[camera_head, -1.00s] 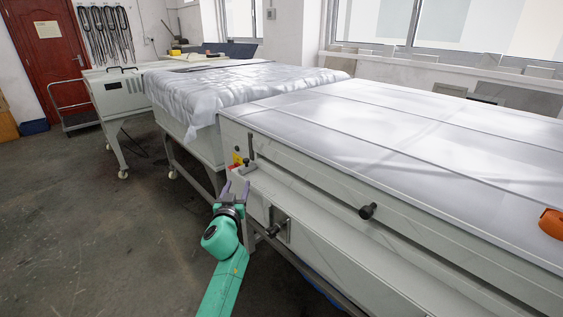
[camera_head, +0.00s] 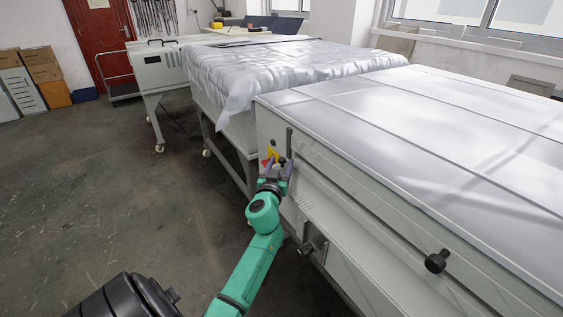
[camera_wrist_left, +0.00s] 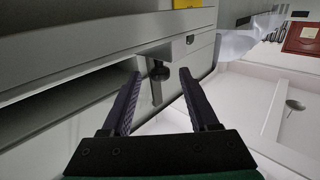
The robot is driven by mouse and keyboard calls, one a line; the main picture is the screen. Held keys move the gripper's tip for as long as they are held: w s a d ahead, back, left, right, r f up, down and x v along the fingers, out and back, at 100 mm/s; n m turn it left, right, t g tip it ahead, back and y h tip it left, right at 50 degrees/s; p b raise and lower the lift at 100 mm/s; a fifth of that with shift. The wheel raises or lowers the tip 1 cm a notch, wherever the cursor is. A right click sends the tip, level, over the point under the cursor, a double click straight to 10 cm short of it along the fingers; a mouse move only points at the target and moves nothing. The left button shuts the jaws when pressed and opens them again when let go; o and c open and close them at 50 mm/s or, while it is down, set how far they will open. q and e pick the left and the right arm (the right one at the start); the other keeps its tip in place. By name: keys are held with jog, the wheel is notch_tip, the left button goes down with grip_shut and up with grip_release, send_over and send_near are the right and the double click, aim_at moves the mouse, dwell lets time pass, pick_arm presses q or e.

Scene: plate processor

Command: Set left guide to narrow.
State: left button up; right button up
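My left gripper (camera_head: 277,166) is at the near left end of the grey plate processor (camera_head: 340,180), in front of its side panel. In the left wrist view the two dark fingers of the left gripper (camera_wrist_left: 161,76) are wide apart. A small dark round knob (camera_wrist_left: 160,72) with a grey bar below it shows between and beyond the fingertips; I see no contact. In the head view the fingers partly hide this spot, below an upright dark handle (camera_head: 289,141). I cannot tell which setting the left guide is at. My right gripper is in neither view.
A larger black knob (camera_head: 437,261) sticks out further right on the processor's side. A bracket with a dark handle (camera_head: 308,248) sits lower down. A table with a silvery cover (camera_head: 270,70) stands behind.

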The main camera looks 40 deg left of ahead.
pick_arm(q)
jog(key=shift+s, duration=0.1)
grip_shut()
dwell(1.2)
